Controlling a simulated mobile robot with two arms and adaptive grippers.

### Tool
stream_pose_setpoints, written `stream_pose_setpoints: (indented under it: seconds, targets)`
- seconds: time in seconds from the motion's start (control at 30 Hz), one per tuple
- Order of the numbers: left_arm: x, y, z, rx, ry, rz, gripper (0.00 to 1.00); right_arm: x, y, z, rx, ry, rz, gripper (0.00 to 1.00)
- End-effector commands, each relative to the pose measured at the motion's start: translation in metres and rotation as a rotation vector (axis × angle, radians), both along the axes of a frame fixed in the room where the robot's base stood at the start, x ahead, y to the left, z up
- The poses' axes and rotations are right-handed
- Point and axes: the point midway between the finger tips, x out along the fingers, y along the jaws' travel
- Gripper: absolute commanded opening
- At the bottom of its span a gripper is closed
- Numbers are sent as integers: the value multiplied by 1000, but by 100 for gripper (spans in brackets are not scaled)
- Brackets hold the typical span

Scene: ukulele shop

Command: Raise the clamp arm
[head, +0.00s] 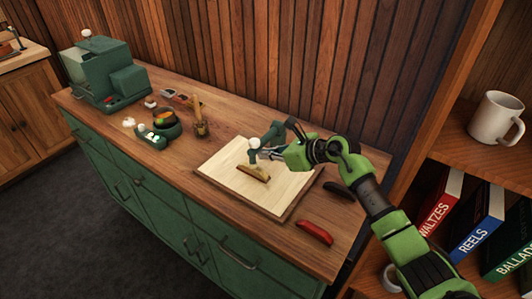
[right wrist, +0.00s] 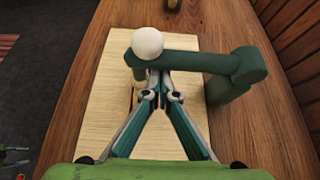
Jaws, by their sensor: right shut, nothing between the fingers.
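The dark green clamp arm (head: 271,133) has a white ball knob (head: 254,143) at its free end. A small brown wooden piece (head: 254,174) lies on the board below the knob. My right gripper (head: 261,153) is shut and empty beside the arm near the knob. In the wrist view its fingertips (right wrist: 160,82) sit at the arm's lower edge; contact is unclear.
A red object (head: 314,232) and a dark one (head: 339,189) lie right of the board. A green machine (head: 106,76) and several small items stand at the bench's left. A shelf with a mug (head: 496,117) and books (head: 478,218) is at right.

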Motion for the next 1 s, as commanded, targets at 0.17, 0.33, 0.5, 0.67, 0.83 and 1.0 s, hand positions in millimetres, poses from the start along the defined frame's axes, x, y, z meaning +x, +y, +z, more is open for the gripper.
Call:
stream_pose_setpoints:
  seconds: [0.17, 0.33, 0.5, 0.67, 0.83, 1.0]
  targets:
    - [0, 0, -1, 0, 0, 0, 32, 0, 0, 2, 8, 11, -1, 0]
    - [0, 0, -2, 0, 0, 0, 32, 0, 0, 7, 31, 39, 0, 0]
    - [0, 0, -2, -1, 1, 0, 32, 0, 0, 11, 46, 56, -1, 0]
    - [-1, 0, -3, -1, 1, 0, 32, 0, 1, 15, 64, 76, -1, 0]
    - [-1, 0, -5, -1, 1, 0, 32, 1, 1, 22, 98, 120, -1, 0]
    - [-1, -1, -12, -1, 2, 0, 32, 3, -2, 34, 162, 208, -2, 0]
